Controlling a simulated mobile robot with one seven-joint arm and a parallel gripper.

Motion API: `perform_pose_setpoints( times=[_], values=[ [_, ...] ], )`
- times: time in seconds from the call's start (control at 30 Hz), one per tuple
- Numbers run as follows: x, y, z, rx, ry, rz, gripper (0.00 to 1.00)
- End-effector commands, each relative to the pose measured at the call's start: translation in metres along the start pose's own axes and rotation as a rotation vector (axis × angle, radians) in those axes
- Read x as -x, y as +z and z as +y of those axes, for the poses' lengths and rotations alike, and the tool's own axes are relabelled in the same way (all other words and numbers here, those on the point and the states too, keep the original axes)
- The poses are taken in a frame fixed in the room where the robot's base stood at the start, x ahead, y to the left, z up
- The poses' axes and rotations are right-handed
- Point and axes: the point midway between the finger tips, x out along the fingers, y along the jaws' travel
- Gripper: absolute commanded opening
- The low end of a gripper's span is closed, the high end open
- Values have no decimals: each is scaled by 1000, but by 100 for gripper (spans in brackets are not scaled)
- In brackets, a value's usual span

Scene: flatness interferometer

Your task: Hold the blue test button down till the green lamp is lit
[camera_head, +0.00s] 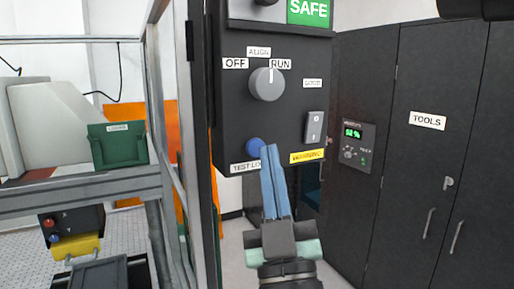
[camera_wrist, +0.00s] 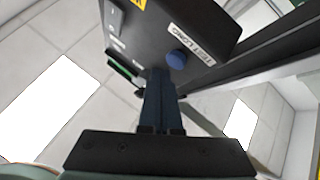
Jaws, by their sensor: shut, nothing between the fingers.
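The blue test button (camera_head: 254,146) sits low on the dark control panel (camera_head: 235,105), above a label reading "TEST LO…". It also shows in the wrist view (camera_wrist: 176,60), next to a label that looks like "TEST LONG". My gripper (camera_head: 269,150) is shut and empty, its blue fingers pointing up at the panel, tips just right of the button in the head view. In the wrist view the fingertips (camera_wrist: 158,74) lie just beside the button; I cannot tell whether they touch the panel. I cannot make out a green lamp or whether it is lit.
The panel also carries a knob (camera_head: 267,84) between OFF and RUN labels, a rocker switch (camera_head: 314,127), a yellow label (camera_head: 307,156) and a green SAFE sign (camera_head: 308,12). A metal frame (camera_head: 165,130) stands left. Dark cabinets (camera_head: 425,160) stand right, beside a small display box (camera_head: 352,145).

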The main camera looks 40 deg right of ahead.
Motion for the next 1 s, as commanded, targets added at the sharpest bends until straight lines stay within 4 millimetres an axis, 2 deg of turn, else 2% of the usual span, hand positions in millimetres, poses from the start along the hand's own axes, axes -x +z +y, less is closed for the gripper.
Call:
perform_pose_setpoints(
  times=[1.0],
  values=[
    [-6,4,-4,-1,0,0,0]
  ],
)
